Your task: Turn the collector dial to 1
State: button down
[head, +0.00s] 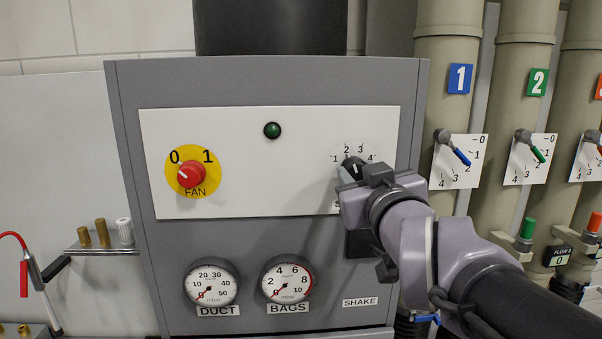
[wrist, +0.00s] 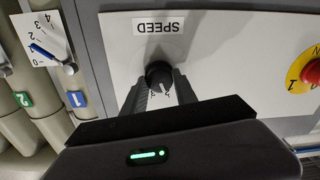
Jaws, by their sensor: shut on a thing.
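The black collector dial (head: 352,166) is on the white panel at the right, with a printed scale around it; 1, 2, 3 and 4 show.
Left of the dial are a green lamp (head: 272,130) and a red FAN knob (head: 191,174) on a yellow disc. Below are the DUCT gauge (head: 211,283) and BAGS gauge (head: 290,280). Pipes with a blue-handled valve (head: 454,148) and a green-handled valve (head: 531,146) stand at the right.

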jog(key=n+b, duration=0.2)
jog(key=b, duration=0.1)
jog(key=shift+f+n, duration=0.1)
jog(key=shift+n, duration=0.3)
jog(key=shift+a+n+b, duration=0.1)
jog(key=shift+n+b, duration=0.95)
jog(key=shift+n, duration=1.45)
jog(key=shift+r, duration=0.2)
jog(key=c, duration=1.2)
grip_release()
jog(key=shift+c, duration=0.2)
jog(key=shift+o, duration=1.4)
jog(key=shift+w+f, duration=0.1)
jog(key=shift+w, duration=0.05)
